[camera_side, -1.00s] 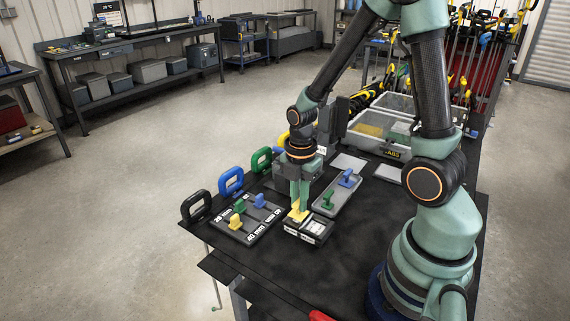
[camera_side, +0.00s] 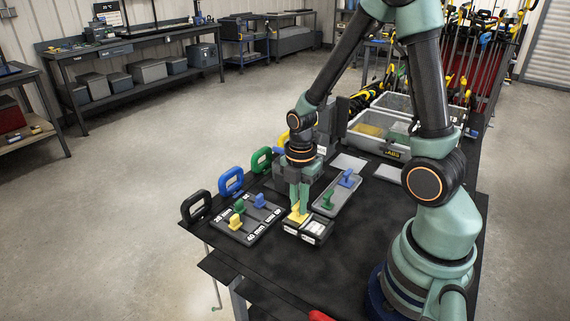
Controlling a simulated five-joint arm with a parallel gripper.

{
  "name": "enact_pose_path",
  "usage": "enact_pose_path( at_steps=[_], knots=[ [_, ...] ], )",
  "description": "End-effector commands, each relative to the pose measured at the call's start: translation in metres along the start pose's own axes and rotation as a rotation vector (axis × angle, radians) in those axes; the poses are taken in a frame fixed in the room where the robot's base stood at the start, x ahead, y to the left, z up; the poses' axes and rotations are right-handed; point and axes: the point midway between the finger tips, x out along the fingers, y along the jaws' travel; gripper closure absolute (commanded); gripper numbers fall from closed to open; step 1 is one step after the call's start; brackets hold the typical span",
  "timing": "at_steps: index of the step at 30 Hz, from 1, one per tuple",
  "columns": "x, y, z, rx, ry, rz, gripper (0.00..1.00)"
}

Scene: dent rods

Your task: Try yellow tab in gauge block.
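My gripper (camera_side: 300,207) points straight down over the gauge block (camera_side: 309,231), a small dark block with light labels on its front and top. The yellow tab (camera_side: 295,217) is between or right at my fingertips, low at the left part of the block's top. The fingers are close together around it and appear shut on it. At this size I cannot tell whether the tab is inside a slot or resting on top.
A grey board (camera_side: 247,220) with green, blue and yellow tabs and size labels lies to the left. A grey tray (camera_side: 338,194) with a green and a blue tab lies to the right. Black, blue and green handles stand behind. The mat's front is clear.

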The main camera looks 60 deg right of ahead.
Motion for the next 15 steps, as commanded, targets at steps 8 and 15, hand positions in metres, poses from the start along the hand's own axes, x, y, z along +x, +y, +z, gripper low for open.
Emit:
enact_pose_path(
  at_steps=[8, 15],
  knots=[
    [0.0001, 0.0, 0.0, 0.0, 0.0, 0.0, 0.5],
    [-0.005, 0.0007, 0.0002, 0.0, -0.001, 0.002, 0.5]
  ],
)
